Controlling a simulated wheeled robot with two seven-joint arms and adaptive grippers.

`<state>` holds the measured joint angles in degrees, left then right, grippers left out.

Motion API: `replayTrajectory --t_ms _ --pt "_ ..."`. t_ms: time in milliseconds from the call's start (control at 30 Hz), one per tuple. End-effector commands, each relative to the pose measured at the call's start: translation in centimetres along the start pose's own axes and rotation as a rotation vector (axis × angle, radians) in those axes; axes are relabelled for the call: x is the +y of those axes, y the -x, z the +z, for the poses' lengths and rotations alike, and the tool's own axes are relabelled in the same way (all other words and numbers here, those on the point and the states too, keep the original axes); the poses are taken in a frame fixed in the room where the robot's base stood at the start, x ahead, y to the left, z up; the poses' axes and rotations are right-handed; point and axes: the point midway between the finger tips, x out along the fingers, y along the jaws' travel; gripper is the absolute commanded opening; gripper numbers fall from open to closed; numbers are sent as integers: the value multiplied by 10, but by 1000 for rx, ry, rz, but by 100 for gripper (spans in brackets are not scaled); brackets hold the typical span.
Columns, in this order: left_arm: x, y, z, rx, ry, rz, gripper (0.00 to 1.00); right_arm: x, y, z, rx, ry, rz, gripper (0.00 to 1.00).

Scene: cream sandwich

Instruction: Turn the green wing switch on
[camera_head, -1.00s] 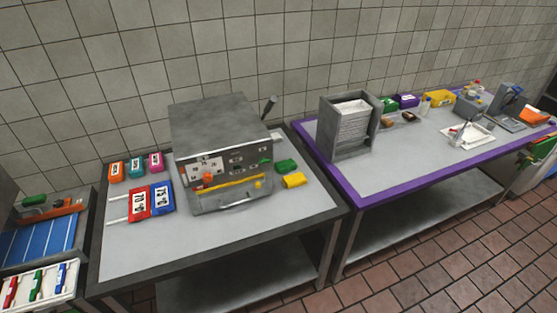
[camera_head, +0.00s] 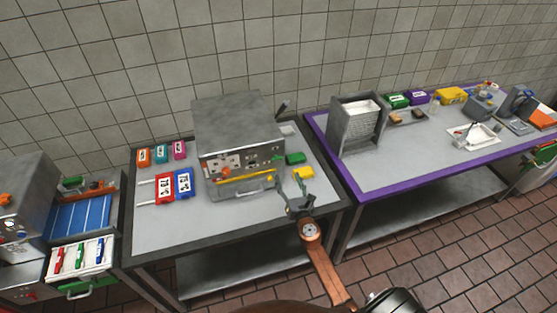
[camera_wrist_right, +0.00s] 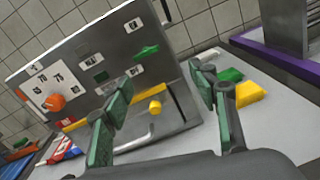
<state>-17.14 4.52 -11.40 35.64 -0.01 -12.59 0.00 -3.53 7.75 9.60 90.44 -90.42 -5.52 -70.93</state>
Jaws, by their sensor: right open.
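The green wing switch (camera_wrist_right: 143,51) sits on the upper right part of the grey machine's front panel (camera_wrist_right: 97,75) in the right wrist view, with its wings slanting. It shows small in the head view (camera_head: 277,159). My right gripper (camera_head: 297,203) is in front of the machine's right front corner. In the right wrist view its two green-padded fingers (camera_wrist_right: 164,94) are spread apart with nothing between them. The switch lies beyond the fingertips, apart from them. My left gripper is not in view.
The panel also carries an orange knob (camera_wrist_right: 54,102), a yellow knob (camera_wrist_right: 155,106) and a yellow bar. Green (camera_head: 296,159) and yellow (camera_head: 303,173) blocks lie right of the machine. Red (camera_head: 164,187) and blue (camera_head: 184,183) labelled pieces lie left. A purple-edged table (camera_head: 372,190) stands right.

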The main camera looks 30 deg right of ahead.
Motion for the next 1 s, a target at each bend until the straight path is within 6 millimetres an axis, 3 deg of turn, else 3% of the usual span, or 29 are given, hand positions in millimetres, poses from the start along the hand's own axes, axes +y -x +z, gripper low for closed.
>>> replayTrajectory --t_ms 167,633,1000 --pt "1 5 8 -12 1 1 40 16 -12 13 -13 172 43 54" --pt "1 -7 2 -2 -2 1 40 20 -76 12 -14 182 44 54" --pt "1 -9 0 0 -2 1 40 20 -87 13 -13 180 44 54"
